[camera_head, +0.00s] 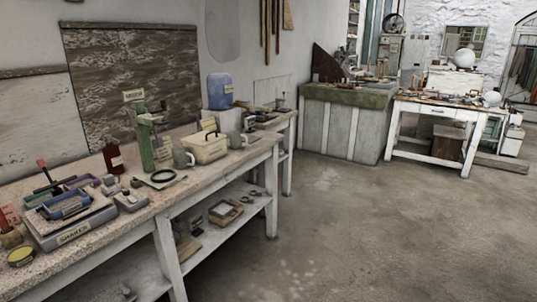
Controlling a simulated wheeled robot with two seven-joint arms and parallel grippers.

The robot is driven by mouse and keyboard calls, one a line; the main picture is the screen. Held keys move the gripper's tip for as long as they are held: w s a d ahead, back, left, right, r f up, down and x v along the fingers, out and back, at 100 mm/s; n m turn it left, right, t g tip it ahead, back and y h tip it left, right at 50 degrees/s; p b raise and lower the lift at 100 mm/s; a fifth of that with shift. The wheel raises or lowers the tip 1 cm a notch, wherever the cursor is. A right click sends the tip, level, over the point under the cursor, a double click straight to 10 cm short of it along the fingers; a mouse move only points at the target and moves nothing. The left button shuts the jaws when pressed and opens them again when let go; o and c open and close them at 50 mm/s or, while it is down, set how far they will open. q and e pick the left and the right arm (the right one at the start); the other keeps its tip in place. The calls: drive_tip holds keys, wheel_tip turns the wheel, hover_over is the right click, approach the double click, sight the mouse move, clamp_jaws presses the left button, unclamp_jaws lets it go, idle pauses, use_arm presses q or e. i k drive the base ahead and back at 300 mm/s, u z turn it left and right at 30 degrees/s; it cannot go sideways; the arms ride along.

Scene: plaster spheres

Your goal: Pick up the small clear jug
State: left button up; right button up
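I cannot make out a small clear jug for certain; objects on the long workbench (100,240) at left are small and crowded. A grey mug-like vessel (183,159) stands beside the green upright device (144,145). Another grey mug-like vessel (237,139) stands right of the cream box (207,148). Neither looks clearly transparent. A large translucent blue container (220,92) stands behind the cream box. Neither of my grippers is in view.
A dark brown bottle (114,158) and trays of tools (68,208) crowd the near bench. Its lower shelf holds a shallow wooden box (225,212). A grey cabinet (345,125) and a white table (435,110) stand farther back. The concrete floor (360,230) at right is open.

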sight(236, 136)
drive_tip(key=z, duration=0.65)
drive_tip(key=i, duration=2.05)
drive_tip(key=u, duration=0.5)
drive_tip(key=i, duration=1.55)
drive_tip(key=u, duration=1.25)
